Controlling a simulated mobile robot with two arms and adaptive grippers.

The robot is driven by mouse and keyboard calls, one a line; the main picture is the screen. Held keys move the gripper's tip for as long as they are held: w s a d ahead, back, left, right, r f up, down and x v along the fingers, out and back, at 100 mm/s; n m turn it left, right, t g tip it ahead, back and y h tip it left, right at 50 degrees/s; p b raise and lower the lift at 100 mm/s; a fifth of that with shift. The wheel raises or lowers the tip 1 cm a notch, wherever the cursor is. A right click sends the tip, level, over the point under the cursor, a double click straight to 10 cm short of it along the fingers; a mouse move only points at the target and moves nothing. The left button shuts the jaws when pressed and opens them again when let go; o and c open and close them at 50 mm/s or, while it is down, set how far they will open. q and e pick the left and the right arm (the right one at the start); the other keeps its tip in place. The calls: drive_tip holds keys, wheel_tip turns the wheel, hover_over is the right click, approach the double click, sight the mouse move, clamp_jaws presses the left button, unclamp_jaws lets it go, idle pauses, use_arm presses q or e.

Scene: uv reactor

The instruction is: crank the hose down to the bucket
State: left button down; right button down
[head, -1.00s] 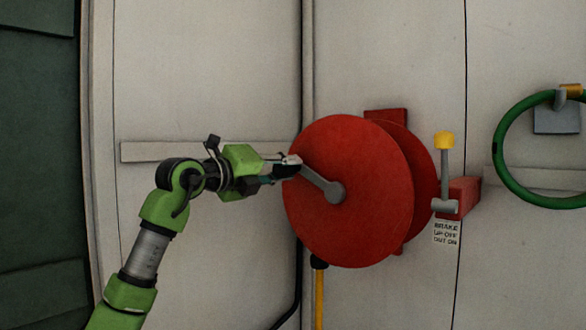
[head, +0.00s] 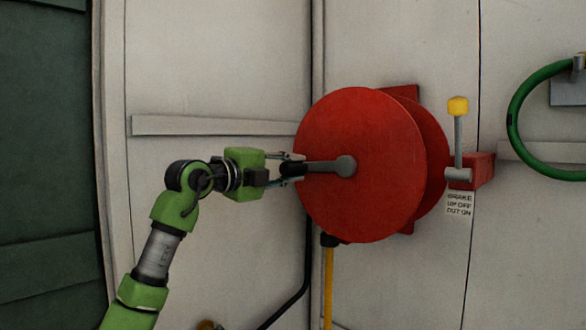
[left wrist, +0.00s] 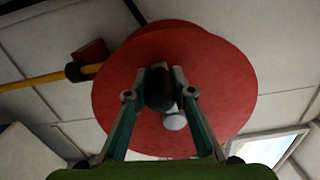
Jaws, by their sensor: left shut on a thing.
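A red hose reel (head: 360,205) is mounted on the wall in the middle of the head view. Its grey crank arm (head: 325,167) points left from the hub, about level. My left gripper (head: 293,170) is shut on the black crank handle (left wrist: 159,88) at the arm's outer end, with one finger on each side of it in the left wrist view. The yellow hose (head: 328,285) hangs from a black fitting under the reel, and its lower end is out of the frame. No bucket can be made out. My right gripper is not in view.
A brake lever (head: 458,135) with a yellow knob stands upright right of the reel, above a brake label (head: 460,204). A green hose loop (head: 520,110) hangs at the far right. A black cable (head: 300,285) runs down the wall below the reel.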

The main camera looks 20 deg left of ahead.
use_arm(q)
drive_tip(key=shift+w+f, duration=0.1)
drive_tip(key=shift+f, duration=0.15)
drive_tip(key=c, duration=1.7)
unclamp_jaws()
drive_tip(key=shift+r, duration=0.1)
drive_tip(key=v, duration=1.2)
